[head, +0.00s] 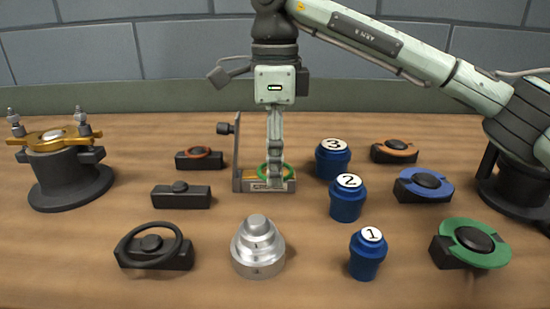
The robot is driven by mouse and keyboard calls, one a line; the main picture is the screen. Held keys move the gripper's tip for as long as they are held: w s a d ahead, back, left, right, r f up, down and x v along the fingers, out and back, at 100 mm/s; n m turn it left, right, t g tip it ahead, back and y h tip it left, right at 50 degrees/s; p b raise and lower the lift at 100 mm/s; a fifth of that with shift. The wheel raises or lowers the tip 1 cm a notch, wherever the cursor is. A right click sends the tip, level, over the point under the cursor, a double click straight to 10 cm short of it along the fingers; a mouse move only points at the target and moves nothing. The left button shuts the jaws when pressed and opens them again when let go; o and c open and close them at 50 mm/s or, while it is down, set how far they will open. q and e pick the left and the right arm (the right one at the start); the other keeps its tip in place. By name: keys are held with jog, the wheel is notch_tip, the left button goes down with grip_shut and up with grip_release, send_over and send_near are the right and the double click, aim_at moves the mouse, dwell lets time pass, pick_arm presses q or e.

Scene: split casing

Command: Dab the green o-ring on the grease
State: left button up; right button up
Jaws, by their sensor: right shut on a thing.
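My right gripper (275,184) comes down from above at the middle of the table and is shut on the thin green o-ring (261,169). The o-ring is partly hidden behind the fingers. The fingertips and ring are at a small, low, light-coloured station (287,186) with an upright grey plate at its left, which seems to be the grease. The fingers hide much of its top, so I cannot tell whether the ring touches it. My left gripper is not in view.
Black holders bear an orange-red ring (207,151) and a large black ring (150,258); another holder (181,197) has no ring. Blue numbered pieces (366,258) stand right of a stepped metal piece (257,251). Coloured rings (470,258) line the right; a gold-topped casing (68,178) stands left.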

jog(key=shift+r+p, duration=2.05)
jog(key=shift+r, duration=0.95)
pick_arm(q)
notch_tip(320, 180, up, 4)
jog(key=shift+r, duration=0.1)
pick_arm(e)
jog(key=shift+f+b, duration=0.9)
jog(key=shift+f, duration=0.05)
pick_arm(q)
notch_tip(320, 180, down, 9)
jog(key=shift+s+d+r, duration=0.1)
